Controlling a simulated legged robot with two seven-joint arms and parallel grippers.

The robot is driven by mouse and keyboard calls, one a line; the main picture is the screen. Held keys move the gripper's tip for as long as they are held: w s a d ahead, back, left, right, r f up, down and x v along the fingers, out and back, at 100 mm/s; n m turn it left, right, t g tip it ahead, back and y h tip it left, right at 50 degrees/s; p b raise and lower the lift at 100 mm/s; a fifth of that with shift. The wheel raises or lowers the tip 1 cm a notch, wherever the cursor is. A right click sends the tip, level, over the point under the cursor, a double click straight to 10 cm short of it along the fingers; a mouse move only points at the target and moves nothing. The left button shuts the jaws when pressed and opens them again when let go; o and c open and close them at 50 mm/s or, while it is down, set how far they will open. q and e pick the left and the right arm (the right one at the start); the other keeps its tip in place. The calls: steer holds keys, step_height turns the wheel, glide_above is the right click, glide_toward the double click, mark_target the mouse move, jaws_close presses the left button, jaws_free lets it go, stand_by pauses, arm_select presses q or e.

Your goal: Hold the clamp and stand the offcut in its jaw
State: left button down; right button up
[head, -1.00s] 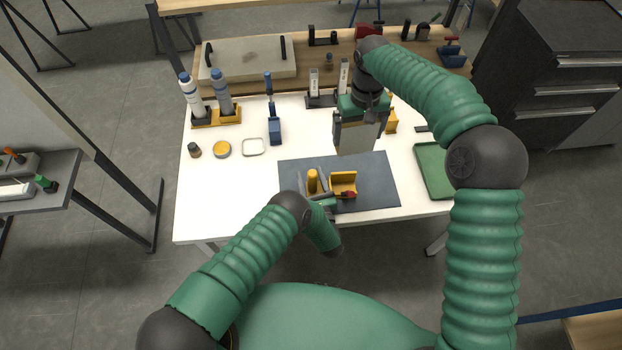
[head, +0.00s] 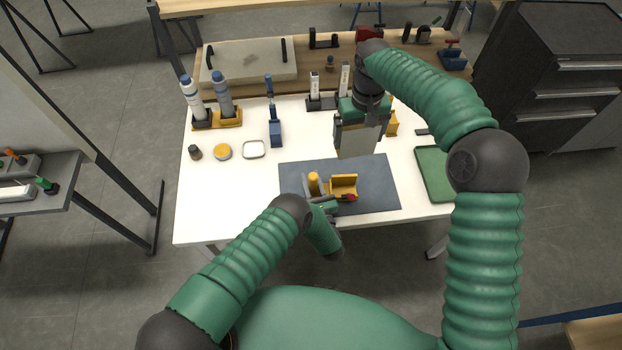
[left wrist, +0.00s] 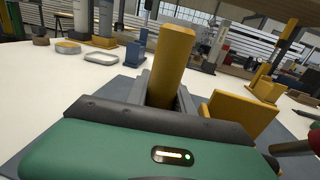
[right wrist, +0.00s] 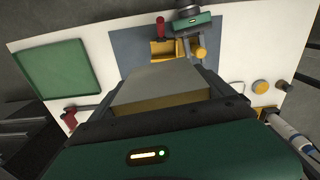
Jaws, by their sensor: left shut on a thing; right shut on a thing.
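The yellow clamp (head: 343,182) with a red handle stands on the dark mat near the table's front edge. My left gripper (head: 314,188) is shut around its upright yellow post, which also rises between the fingers in the left wrist view (left wrist: 172,65). The clamp's yellow jaw (left wrist: 240,113) stands right of that post and looks empty. My right gripper (head: 361,118) is shut on the offcut (head: 357,142), a flat pale grey piece hanging below the fingers. In the right wrist view the offcut (right wrist: 162,88) shows a yellowish edge, apart from the clamp. The gripped part of the offcut is hidden.
The dark mat (head: 375,180) is bare right of the clamp. A green tray (head: 433,175) lies to the right. Two bottles (head: 222,98), a yellow-topped tin (head: 222,152), a square dish (head: 253,149) and a blue tool stand (head: 275,130) are on the left.

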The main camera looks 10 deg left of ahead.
mark_target(356, 150)
stand_by(0.8)
steer(key=shift+f+n, duration=0.45)
steer(key=shift+n, duration=0.55)
steer(key=f+n, duration=0.2)
steer(key=n, duration=0.3)
steer(key=f+n, duration=0.2)
steer(key=n, duration=0.3)
steer(key=f+n, duration=0.1)
steer(key=n, duration=0.4)
steer(key=shift+w+d+f, duration=0.1)
steer(key=shift+w+f, duration=0.1)
steer(key=shift+f, duration=0.2)
steer(key=f+n, duration=0.5)
steer(key=n, duration=0.1)
steer(key=f+n, duration=0.5)
steer(key=n, duration=0.1)
steer(key=f+n, duration=0.5)
steer(key=n, duration=0.1)
steer(key=shift+a+f, duration=0.2)
steer(key=shift+f, duration=0.2)
steer(key=o, duration=1.2)
steer(key=shift+f, duration=0.1)
steer(key=shift+c, duration=0.2)
